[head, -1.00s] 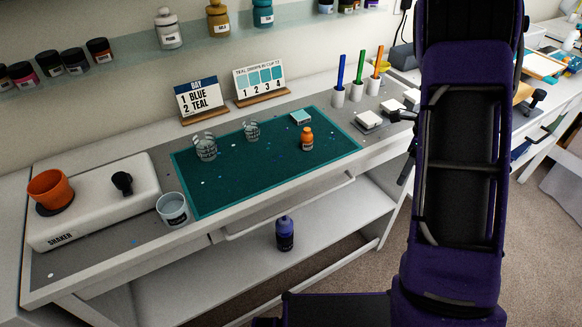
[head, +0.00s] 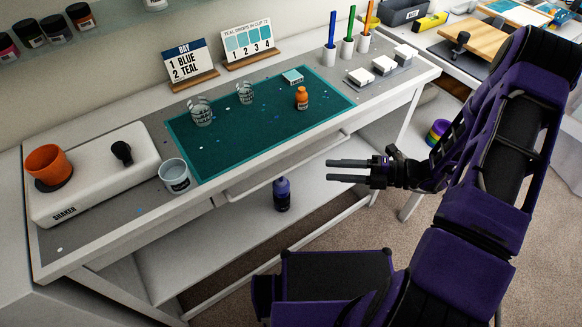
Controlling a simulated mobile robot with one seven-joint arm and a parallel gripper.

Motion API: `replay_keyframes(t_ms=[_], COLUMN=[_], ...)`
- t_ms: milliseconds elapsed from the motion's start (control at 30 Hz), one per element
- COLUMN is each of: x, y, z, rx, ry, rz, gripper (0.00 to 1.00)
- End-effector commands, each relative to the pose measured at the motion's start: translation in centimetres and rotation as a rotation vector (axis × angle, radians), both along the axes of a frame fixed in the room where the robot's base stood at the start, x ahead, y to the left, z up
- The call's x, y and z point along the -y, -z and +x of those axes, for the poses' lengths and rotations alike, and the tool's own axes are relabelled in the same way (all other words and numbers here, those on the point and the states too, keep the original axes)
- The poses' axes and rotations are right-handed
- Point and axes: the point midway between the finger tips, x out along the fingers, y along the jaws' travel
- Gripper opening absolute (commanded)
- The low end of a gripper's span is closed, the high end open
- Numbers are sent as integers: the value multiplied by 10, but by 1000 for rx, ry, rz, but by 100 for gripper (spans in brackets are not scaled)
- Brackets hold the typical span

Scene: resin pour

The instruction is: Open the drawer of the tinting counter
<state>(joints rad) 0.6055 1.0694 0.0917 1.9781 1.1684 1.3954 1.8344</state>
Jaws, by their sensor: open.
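The tinting counter (head: 90,251) is a long white bench with a grey top and a teal mat (head: 240,150). Its drawer (head: 262,182) is under the front edge, below the mat, with a long pale bar handle (head: 290,165) along its front. The drawer looks shut. My gripper (head: 329,170) is open and empty, in front of the counter. Its fingers point left, near the right end of the handle in the picture; I cannot tell the exact gap.
A purple bottle (head: 282,194) stands on the lower shelf below the drawer. An orange bottle (head: 302,98) and clear cups stand on the mat. Carpet in front is clear.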

Motion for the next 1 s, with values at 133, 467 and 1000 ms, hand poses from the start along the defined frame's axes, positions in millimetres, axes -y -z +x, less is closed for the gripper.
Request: replay_keyframes(t_ms=[133,467,1000], x=[-34,-96,-116], y=[5,14,17], z=[5,17,21], rx=[0,-1,1], ry=[-4,-3,-1], rz=[1,-1,-3], gripper=[45,45,43])
